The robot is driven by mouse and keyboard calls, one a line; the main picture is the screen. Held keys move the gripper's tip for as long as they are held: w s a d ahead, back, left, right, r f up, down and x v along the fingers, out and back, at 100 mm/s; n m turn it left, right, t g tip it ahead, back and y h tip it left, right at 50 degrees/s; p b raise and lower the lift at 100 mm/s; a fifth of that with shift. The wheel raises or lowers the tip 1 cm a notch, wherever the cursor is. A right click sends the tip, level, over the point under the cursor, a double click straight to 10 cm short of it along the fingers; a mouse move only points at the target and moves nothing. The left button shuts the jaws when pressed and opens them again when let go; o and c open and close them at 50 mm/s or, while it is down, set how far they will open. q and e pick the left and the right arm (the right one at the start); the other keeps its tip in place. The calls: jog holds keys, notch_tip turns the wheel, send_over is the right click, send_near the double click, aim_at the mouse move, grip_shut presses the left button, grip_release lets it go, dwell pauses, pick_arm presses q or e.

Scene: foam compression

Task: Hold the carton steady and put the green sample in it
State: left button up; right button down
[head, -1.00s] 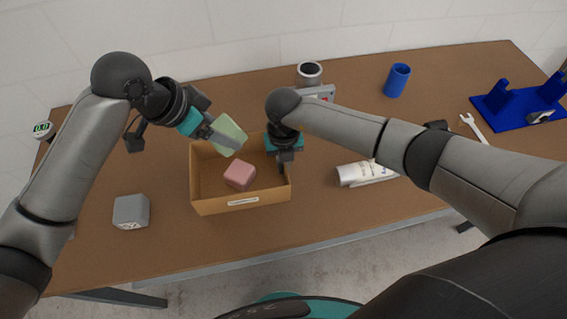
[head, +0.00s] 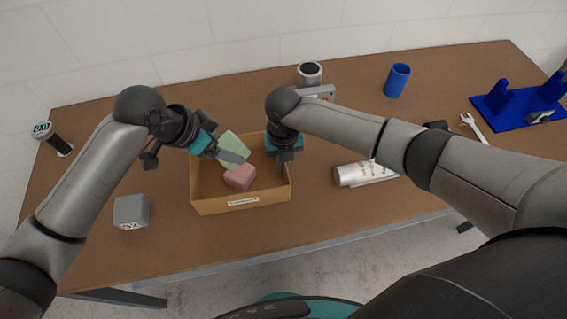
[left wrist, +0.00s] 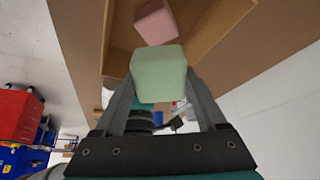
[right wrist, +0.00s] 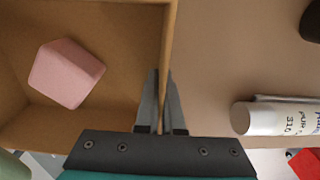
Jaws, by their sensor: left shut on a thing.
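The open brown carton (head: 215,205) stands on the table, with a pink sample (head: 240,178) inside. My left gripper (head: 234,153) is shut on the green sample (head: 231,143), a pale green block, and holds it at the carton's opening, behind the pink one. In the left wrist view the green sample (left wrist: 158,75) sits between the two fingers. My right gripper (right wrist: 160,90) has its fingers on either side of the carton's right wall (right wrist: 168,45), closed on it. How far the green sample is above the carton floor cannot be told.
A grey cube (head: 131,212) lies left of the carton and a white bottle (head: 365,173) lies to the right. A grey cylinder device (head: 310,74) stands behind. A blue cup (head: 397,80), a wrench (head: 474,127) and a blue stand (head: 515,103) are further right.

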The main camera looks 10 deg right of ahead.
pick_arm(q)
jog(key=shift+f, duration=3)
jog(key=o, duration=1.2)
jog(key=shift+o, duration=0.2)
jog(key=v, duration=1.2)
pick_arm(e)
jog(key=c, duration=1)
grip_release()
jog(key=shift+o, duration=0.2)
jog(key=shift+r, duration=0.1)
